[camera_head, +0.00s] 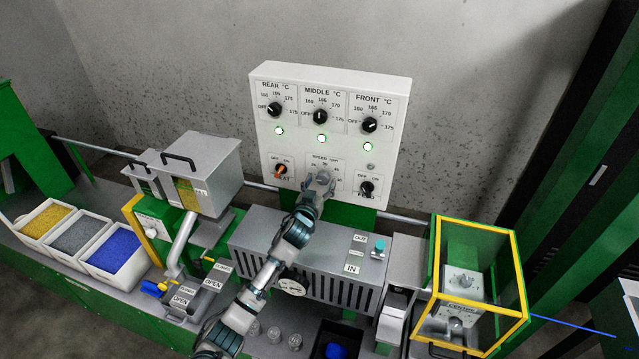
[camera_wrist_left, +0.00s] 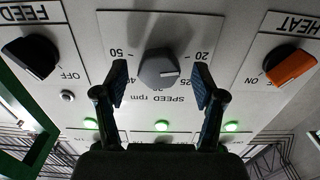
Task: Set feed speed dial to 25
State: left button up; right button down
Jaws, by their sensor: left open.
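The grey dial (camera_wrist_left: 160,70) labelled "SPEED rpm" sits on the white control panel (camera_head: 392,92). The left wrist view shows it upside down, with numbers from 20 to 50 around it. Its pale mark points to the right, toward the 20 and 25 side; the exact value cannot be told. My left gripper (camera_wrist_left: 160,92) is open, with one finger on each side of the dial and visible gaps to it. In the head view, my left gripper (camera_head: 320,184) covers most of this dial. My right gripper is not in view.
The black FEED knob (camera_head: 367,188) and orange HEAT knob (camera_head: 281,171) flank the dial closely. REAR, MIDDLE and FRONT temperature knobs and lit green lamps (camera_head: 321,138) are above. A hopper (camera_head: 210,165) is left, a yellow-framed clear box (camera_head: 480,265) right.

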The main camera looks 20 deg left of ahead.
pick_arm(q)
jog(key=shift+w+d, duration=0.25)
jog(key=shift+d, duration=0.15)
jog(key=shift+a, duration=0.5)
jog(key=c, duration=1.1)
jog(key=shift+c, duration=0.3)
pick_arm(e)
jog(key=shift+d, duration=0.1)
pick_arm(q)
jog(key=shift+s+d, duration=0.1)
jog(key=shift+d, duration=0.05)
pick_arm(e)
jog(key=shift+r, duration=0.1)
pick_arm(q)
jog(key=m+p, duration=0.2)
jog(key=m, duration=0.1)
jog(key=shift+r+m, duration=0.15)
jog(key=shift+m, duration=0.15)
jog(key=m+p, duration=0.2)
jog(key=m, duration=0.2)
jog(key=shift+m+p, duration=0.4)
jog(key=shift+m, duration=0.7)
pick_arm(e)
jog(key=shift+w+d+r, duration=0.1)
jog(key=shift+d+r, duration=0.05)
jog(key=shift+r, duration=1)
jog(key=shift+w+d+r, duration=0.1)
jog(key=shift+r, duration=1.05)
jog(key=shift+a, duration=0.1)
